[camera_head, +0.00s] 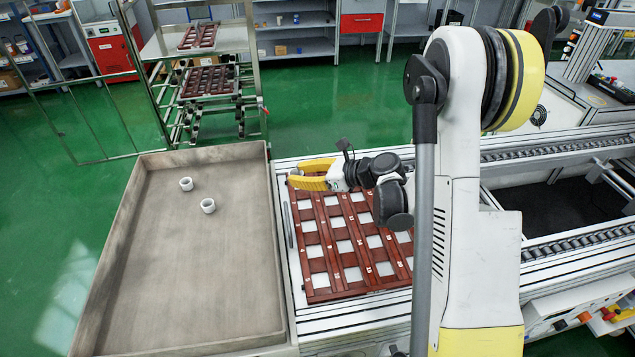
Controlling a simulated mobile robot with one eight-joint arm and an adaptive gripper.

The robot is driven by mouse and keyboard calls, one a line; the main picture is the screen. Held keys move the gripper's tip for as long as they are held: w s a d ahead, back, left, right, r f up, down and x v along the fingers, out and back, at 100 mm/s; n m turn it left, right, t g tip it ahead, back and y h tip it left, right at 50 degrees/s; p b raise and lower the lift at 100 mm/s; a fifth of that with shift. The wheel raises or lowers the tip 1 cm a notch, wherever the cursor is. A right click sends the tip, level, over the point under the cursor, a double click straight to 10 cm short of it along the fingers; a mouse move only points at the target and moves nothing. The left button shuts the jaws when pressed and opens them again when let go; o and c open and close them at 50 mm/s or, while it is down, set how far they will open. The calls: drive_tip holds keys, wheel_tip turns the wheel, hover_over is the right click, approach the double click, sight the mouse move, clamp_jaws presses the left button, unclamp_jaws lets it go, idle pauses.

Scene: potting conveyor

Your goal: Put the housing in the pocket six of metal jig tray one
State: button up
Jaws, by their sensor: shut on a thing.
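The jig tray (352,287) is a reddish-brown grid with pale square pockets and small white numbers, lying on the conveyor at the centre. I cannot read the numbers well enough to single out pocket six. My gripper (297,179), with yellow fingers, is above the tray's far left corner and points left. It is shut on a housing, which the fingers hide from this view. Two more white, ring-like housings stand apart in the large grey bin on the left: one farther back (186,184) and one nearer (208,206).
The grey bin (125,262) has raised walls and stands directly left of the conveyor; most of its floor is bare. A metal rack (158,50) with more brown trays stands behind. Conveyor rails (560,145) run to the right. My arm covers part of the jig tray's right side.

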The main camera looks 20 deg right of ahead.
drive_tip(key=w+d+f+n+g+y+b, duration=0.1)
drive_tip(key=w+d+f, duration=0.2)
drive_tip(key=d, duration=0.1)
drive_tip(key=w+d+f+n+g+y+b, duration=0.1)
drive_tip(key=w+d+f+b, duration=0.1)
drive_tip(key=w+d+f, duration=0.1)
drive_tip(key=w+d+f+n+g+y+b, duration=0.1)
drive_tip(key=w+d+f+n+g, duration=0.1)
drive_tip(key=d, duration=0.3)
drive_tip(key=shift+w+d+f+b, duration=0.35)
drive_tip(key=shift+w+f, duration=0.2)
drive_tip(key=shift+w, duration=0.2)
wheel_tip(320, 180, down, 4)
drive_tip(key=shift+f+b, duration=0.1)
drive_tip(key=shift+b, duration=1.1)
drive_tip(key=shift+c, duration=0.7)
drive_tip(key=o, duration=0.9)
drive_tip(key=shift+a, duration=0.1)
drive_tip(key=shift+o, duration=0.2)
drive_tip(key=shift+r, duration=0.2)
